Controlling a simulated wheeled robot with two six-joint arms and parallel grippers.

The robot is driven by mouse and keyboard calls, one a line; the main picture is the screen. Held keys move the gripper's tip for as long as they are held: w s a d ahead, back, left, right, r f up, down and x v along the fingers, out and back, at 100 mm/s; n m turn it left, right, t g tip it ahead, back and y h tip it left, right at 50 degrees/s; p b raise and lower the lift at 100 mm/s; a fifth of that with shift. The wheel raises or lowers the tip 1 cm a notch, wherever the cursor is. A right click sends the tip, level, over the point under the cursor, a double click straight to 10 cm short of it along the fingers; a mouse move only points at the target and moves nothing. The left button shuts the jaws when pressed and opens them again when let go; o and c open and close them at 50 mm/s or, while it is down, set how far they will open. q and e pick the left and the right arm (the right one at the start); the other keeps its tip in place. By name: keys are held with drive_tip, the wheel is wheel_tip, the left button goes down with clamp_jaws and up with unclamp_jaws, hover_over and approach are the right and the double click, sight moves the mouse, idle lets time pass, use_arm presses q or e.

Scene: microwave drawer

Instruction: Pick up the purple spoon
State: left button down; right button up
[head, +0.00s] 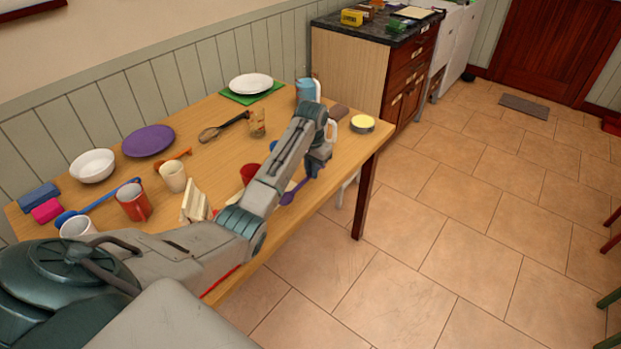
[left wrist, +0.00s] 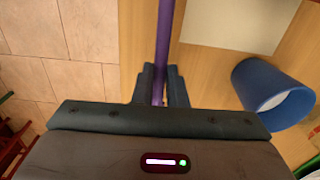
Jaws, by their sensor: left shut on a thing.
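The purple spoon shows in the left wrist view as a thin purple handle (left wrist: 164,42) running up from between my left gripper's fingers (left wrist: 161,88). The gripper is shut on that handle. In the head view, a purple end of the spoon (head: 289,197) shows beside my left arm, near the table's front edge. My left gripper (head: 318,160) is over the table's right part, mostly hidden by its own wrist. Whether the spoon is off the table I cannot tell. My right gripper is not in view.
A blue cup (left wrist: 275,92) stands right of the gripper in the wrist view. Open tiled floor (head: 420,240) lies right of the table.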

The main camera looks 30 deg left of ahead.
use_arm(q)
drive_tip(key=s+d+r+p, duration=0.1)
drive_tip(key=s+d, duration=0.6)
drive_tip(key=d, duration=0.7)
drive_tip(key=shift+s, duration=0.15)
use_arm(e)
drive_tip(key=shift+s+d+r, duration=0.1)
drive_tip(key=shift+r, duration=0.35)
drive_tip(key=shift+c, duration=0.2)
